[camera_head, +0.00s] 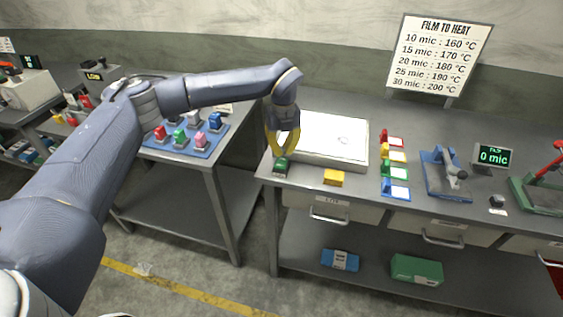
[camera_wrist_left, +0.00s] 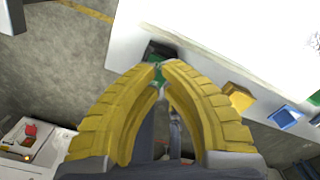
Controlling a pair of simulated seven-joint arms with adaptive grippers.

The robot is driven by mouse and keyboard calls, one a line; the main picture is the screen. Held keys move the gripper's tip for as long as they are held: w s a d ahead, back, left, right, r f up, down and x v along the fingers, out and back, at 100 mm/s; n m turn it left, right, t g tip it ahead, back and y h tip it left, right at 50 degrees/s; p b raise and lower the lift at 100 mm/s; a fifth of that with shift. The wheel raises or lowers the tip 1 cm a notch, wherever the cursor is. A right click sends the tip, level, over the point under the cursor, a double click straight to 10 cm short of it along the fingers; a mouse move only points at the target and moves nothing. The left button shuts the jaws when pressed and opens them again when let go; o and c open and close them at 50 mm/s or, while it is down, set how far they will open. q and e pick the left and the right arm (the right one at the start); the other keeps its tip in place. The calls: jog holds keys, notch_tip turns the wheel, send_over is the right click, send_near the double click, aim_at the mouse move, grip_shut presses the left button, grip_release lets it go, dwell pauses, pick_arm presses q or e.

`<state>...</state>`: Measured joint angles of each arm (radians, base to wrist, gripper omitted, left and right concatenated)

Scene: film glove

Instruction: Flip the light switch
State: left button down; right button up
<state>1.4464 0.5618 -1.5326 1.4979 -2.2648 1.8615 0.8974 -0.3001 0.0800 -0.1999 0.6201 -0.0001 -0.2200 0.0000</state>
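A small green rocker switch with a dark base (camera_head: 281,167) sits at the front left corner of the grey workbench, beside a flat white panel (camera_head: 345,156). In the left wrist view the green switch (camera_wrist_left: 155,56) shows just beyond my fingertips, partly hidden by them. My left gripper (camera_head: 279,154) points down over the switch, its yellow fingertips drawn together at or just above it. I cannot tell whether they touch it. The fingertips also meet in the left wrist view (camera_wrist_left: 162,68), with nothing visibly held between them. My right gripper is in neither view.
A yellow block (camera_head: 334,177) lies at the bench front, right of the switch. Several coloured holders (camera_head: 394,157) and a blue stand (camera_head: 445,175) stand further right. A side table with coloured pieces on a blue board (camera_head: 186,143) is at left, under my arm.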

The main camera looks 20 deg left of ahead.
aim_at(283, 159)
pick_arm(q)
jog(key=shift+r, duration=1.8)
